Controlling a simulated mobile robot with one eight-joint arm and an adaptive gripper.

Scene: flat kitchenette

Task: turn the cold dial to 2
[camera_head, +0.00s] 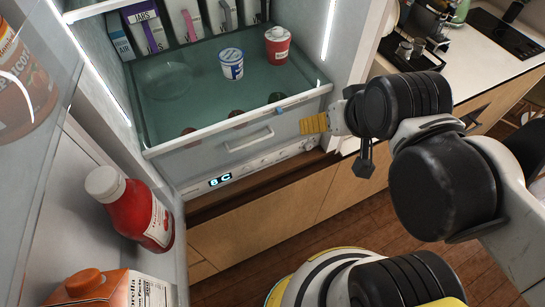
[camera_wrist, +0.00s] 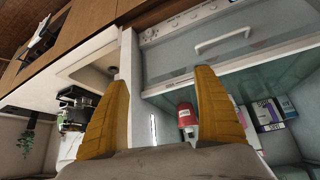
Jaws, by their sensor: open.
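The fridge stands open, with a pale control strip (camera_head: 265,160) below its drawer in the head view. A lit display (camera_head: 220,180) on the strip reads 8 C. Small round controls show along the strip; one at its right end (camera_head: 308,146) may be the cold dial, but its number is too small to read. The strip also shows at the top of the inverted wrist view (camera_wrist: 180,20). My gripper (camera_head: 314,123) is at the fridge's right edge, above the strip's right end, apart from the dial. In the wrist view its yellow fingers (camera_wrist: 160,76) are spread and empty.
A clear drawer with a handle (camera_head: 250,140) sits under the glass shelf (camera_head: 190,105). A white cup (camera_head: 231,65) and a red cup (camera_head: 277,45) stand on the shelf. The open door holds a ketchup bottle (camera_head: 140,210). A counter (camera_head: 470,70) is at right.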

